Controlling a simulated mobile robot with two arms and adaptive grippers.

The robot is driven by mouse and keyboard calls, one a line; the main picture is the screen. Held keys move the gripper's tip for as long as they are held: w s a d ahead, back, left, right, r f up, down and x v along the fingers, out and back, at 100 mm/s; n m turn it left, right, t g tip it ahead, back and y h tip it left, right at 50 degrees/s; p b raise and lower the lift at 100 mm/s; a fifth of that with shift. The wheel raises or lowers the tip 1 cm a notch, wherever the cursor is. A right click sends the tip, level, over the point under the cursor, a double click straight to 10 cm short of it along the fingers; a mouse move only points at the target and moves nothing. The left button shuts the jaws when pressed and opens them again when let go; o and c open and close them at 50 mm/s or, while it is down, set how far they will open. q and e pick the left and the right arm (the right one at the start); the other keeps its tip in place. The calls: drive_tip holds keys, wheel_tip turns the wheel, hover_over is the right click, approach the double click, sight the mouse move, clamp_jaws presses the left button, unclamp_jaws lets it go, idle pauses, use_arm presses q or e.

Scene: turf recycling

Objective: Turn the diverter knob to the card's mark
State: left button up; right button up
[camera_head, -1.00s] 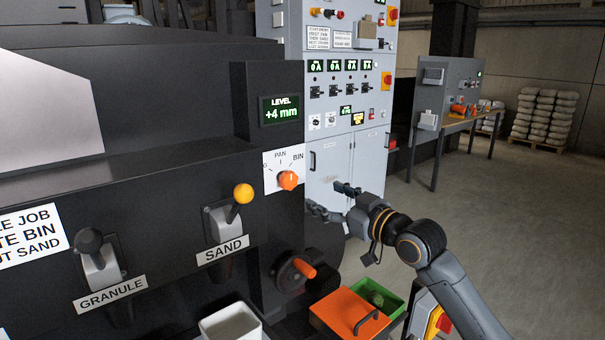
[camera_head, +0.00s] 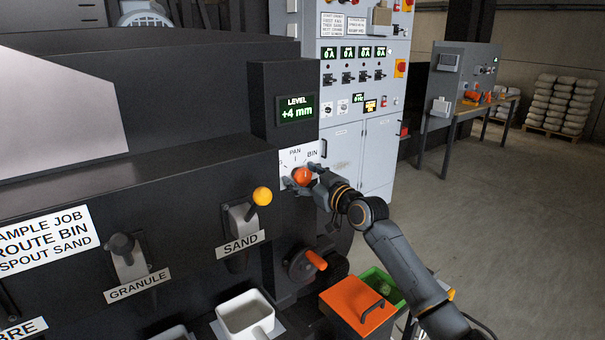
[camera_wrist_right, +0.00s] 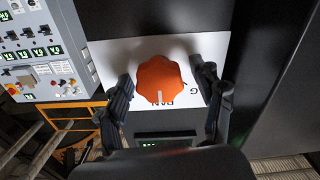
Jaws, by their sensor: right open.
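The orange diverter knob (camera_head: 302,175) sits on a white plate (camera_head: 298,155) with the marks PAN and BIN and a partly cut-off G. In the right wrist view the knob (camera_wrist_right: 158,82) shows a white pointer line, turned toward the PAN label. My right gripper (camera_head: 303,178) is open, with its fingers around the knob. In the wrist view a gap shows between each finger and the knob, and BIN is hidden. The job card (camera_head: 45,240) at the left reads ROUTE BIN, SPOUT SAND. My left gripper is out of view.
A level display (camera_head: 296,110) reads +4 mm above the plate. The yellow-tipped SAND lever (camera_head: 262,196), the GRANULE lever (camera_head: 121,246) and an orange-handled crank (camera_head: 316,260) are on the dark machine. An orange-lidded box (camera_head: 357,305) stands below my right arm.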

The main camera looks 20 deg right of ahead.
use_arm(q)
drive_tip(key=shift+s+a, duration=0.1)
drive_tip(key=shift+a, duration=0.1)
use_arm(e)
drive_tip(key=c, duration=1.2)
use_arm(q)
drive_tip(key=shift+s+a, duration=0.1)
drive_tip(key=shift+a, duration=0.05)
use_arm(e)
drive_tip(key=shift+m, duration=1.2)
drive_tip(key=m, duration=0.2)
drive_tip(key=shift+m, duration=0.3)
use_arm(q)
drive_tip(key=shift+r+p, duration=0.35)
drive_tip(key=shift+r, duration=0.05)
use_arm(e)
drive_tip(key=shift+d+f+m, duration=0.1)
drive_tip(key=shift+f+m, duration=0.05)
drive_tip(key=shift+m, duration=2.35)
drive_tip(key=shift+o, duration=0.2)
